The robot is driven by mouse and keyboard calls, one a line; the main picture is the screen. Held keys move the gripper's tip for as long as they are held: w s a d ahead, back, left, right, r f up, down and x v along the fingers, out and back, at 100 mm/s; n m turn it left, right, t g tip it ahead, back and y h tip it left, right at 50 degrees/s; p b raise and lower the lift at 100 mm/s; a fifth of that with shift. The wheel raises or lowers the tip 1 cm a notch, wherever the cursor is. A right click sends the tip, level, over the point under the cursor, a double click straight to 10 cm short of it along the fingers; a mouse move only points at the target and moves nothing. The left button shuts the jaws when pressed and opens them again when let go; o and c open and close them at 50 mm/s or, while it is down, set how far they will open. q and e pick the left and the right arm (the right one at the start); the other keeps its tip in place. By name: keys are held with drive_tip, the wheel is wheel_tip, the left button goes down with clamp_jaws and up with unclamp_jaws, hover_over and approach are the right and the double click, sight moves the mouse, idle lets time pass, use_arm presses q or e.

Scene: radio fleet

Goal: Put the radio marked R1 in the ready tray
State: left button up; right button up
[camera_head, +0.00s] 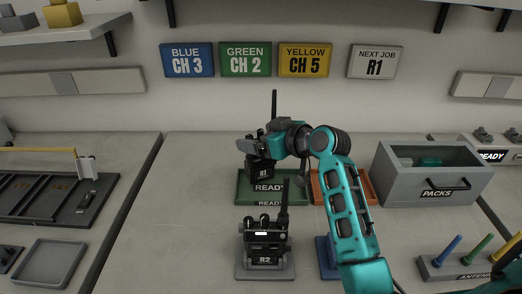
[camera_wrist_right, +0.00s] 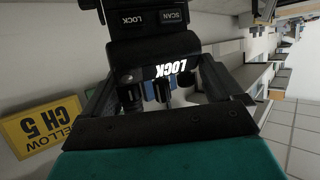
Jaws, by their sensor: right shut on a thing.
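The black radio marked R1 (camera_head: 260,171) is upright in my right gripper (camera_head: 262,146), its antenna pointing up. It is over the back part of the green ready tray (camera_head: 243,190); I cannot tell whether its base touches the tray. In the right wrist view the radio (camera_wrist_right: 148,42) shows its LOCK and SCAN labels and knobs, between the fingers of my right gripper (camera_wrist_right: 165,85). My right arm hides part of the area right of the tray. My left gripper is not in view.
A radio marked R2 (camera_head: 265,253) stands on a grey base in front of the ready tray. An orange tray (camera_head: 319,190) and a blue base (camera_head: 326,257) are partly behind my arm. A grey PACKS box (camera_head: 448,188) stands right. The bench left of the green tray is clear.

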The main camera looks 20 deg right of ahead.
wheel_tip(320, 180, down, 4)
drive_tip(key=shift+r, duration=0.25)
drive_tip(key=shift+f, duration=0.1)
drive_tip(key=shift+f+b, duration=0.15)
drive_tip(key=shift+b, duration=0.2)
drive_tip(key=o, duration=1.7)
drive_tip(key=shift+s+r, duration=0.2)
drive_tip(key=v, duration=1.1)
drive_tip(key=shift+s+d+r+p, duration=0.1)
drive_tip(key=shift+s+r+p, duration=0.1)
drive_tip(key=shift+s+p, duration=0.15)
